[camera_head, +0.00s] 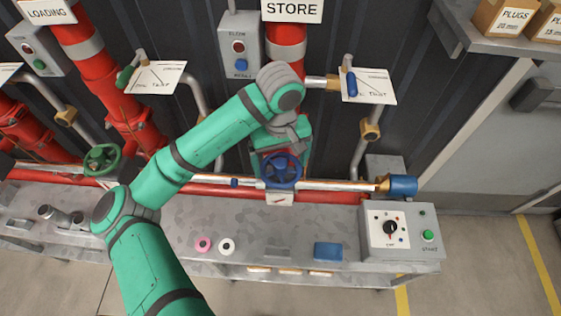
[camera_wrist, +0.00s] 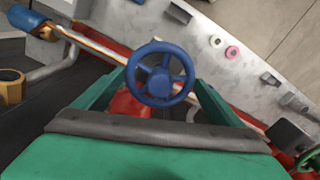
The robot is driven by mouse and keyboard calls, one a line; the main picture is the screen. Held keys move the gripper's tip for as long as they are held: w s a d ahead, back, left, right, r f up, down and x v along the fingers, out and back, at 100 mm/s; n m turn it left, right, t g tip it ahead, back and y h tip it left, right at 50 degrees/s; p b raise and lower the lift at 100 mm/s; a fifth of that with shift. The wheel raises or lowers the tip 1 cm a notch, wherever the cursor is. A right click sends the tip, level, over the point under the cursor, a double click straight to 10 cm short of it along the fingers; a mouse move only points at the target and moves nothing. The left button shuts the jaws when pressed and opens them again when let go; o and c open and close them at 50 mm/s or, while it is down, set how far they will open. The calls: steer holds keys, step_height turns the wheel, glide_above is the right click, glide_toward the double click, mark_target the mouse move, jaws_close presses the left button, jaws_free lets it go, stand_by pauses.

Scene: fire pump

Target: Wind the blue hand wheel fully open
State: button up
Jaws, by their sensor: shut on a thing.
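The blue hand wheel (camera_head: 282,172) sits on the pipe below the STORE sign, in the middle of the head view. It has a round rim, spokes and a hub. In the wrist view the wheel (camera_wrist: 159,84) is at the centre, seen nearly face on. My gripper (camera_head: 281,158) reaches it from behind and above. In the wrist view the two green fingers of my gripper (camera_wrist: 160,79) lie on either side of the rim, and the gripper is shut on the wheel. How far the wheel is wound cannot be told.
A green hand wheel (camera_head: 103,159) is on the left pipe. A control box (camera_head: 392,228) with a dial and green button stands right on the grey bench (camera_head: 185,215). A pink ring (camera_head: 203,244), a white ring (camera_head: 227,246) and a blue block (camera_head: 328,251) lie near its front edge.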

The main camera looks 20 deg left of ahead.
steer(key=shift+n, duration=0.5)
steer(key=n, duration=0.7)
steer(key=shift+n, duration=0.4)
